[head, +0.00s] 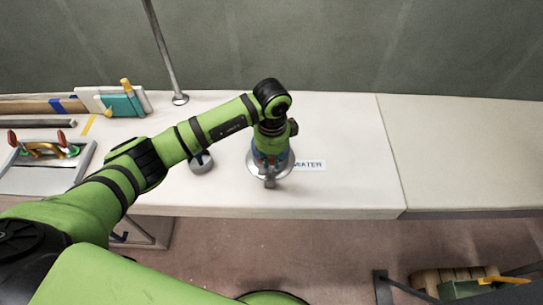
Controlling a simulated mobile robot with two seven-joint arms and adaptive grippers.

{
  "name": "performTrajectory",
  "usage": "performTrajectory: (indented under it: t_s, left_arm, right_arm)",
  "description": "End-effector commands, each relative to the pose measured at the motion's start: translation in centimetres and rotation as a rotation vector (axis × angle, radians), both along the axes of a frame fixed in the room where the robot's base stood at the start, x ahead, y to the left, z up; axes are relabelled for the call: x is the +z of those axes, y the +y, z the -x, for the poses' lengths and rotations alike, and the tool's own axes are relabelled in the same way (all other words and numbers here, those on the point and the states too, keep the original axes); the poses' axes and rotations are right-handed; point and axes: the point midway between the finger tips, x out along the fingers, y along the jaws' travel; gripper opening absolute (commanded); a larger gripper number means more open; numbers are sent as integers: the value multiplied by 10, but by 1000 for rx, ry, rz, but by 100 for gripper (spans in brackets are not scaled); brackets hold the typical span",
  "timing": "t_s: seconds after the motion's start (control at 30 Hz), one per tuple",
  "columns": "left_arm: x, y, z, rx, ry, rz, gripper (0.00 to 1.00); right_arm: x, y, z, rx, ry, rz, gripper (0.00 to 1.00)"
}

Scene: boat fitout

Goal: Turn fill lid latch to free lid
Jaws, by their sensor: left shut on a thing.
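The fill fitting (284,171) is a round grey metal plate on the white deck, beside a label reading WATER (311,165). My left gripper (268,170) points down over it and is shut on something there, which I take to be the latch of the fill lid. The gripper and wrist hide most of the lid and the latch, so the latch's angle cannot be told. My right gripper is not in view.
A small round grey cup-like part (201,163) stands left of the fitting, close under my left forearm. A metal post (166,55) rises behind. Tools and a framed hatch (35,178) lie at the left. The deck right of the label is clear.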

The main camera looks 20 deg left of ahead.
Motion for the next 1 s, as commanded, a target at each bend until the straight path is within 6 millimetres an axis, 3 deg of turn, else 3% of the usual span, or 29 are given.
performTrajectory:
  t_s: [0.67,0.7,0.73,1.0]
  left_arm:
    - [1,0,-1,60,-3,-1,0]
    - [1,0,-1,60,-3,-1,32]
    - [1,0,-1,60,-3,-1,44]
    - [0,0,-1,59,-2,0,44]
  right_arm:
    - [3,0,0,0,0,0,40]
    - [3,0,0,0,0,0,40]
    - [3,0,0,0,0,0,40]
    - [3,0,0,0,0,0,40]
